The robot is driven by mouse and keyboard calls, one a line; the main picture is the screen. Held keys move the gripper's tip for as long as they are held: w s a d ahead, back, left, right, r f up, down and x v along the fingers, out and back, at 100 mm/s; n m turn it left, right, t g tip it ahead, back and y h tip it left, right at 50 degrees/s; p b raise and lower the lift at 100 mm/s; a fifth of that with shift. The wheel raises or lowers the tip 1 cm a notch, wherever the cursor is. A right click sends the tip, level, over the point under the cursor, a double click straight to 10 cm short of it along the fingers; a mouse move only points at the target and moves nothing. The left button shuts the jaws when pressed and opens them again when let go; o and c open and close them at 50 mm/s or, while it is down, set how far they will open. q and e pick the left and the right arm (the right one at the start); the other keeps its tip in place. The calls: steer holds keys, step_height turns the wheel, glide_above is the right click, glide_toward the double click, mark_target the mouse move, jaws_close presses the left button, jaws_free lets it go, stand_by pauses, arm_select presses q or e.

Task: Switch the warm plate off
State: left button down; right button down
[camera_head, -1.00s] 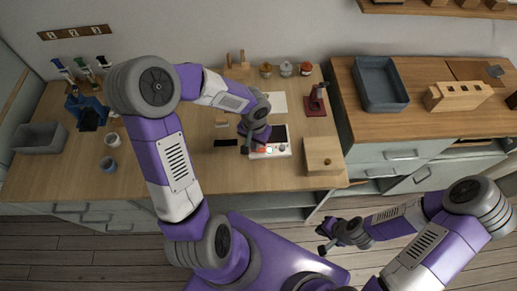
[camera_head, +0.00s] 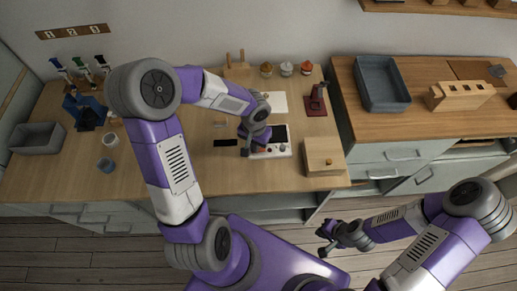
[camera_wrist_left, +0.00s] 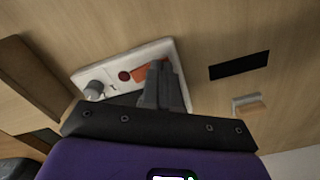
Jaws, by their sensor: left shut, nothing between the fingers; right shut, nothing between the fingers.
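The warm plate (camera_head: 284,148) is a white unit with a dark top, standing on the wooden worktop. In the left wrist view its white panel (camera_wrist_left: 108,70) carries a grey knob (camera_wrist_left: 93,90), a dark red round spot (camera_wrist_left: 124,76) and an orange-red switch (camera_wrist_left: 139,74) partly hidden by my fingers. My left gripper (camera_head: 246,151) is shut and empty at the panel's left end; in the left wrist view its fingertips (camera_wrist_left: 158,68) are right beside the switch. I cannot tell whether they touch it. My right gripper (camera_head: 324,242) is shut and empty, above the floor in front of the worktop.
A wooden box (camera_head: 323,157) stands just right of the warm plate. A black strip (camera_head: 226,143) lies to its left. A dark red device (camera_head: 316,100) and several jars stand behind.

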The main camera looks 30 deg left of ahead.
arm_select(q)
steer(key=shift+r, duration=0.15)
step_height(320, 180, up, 7)
steer(key=p, duration=0.5)
stand_by(0.6)
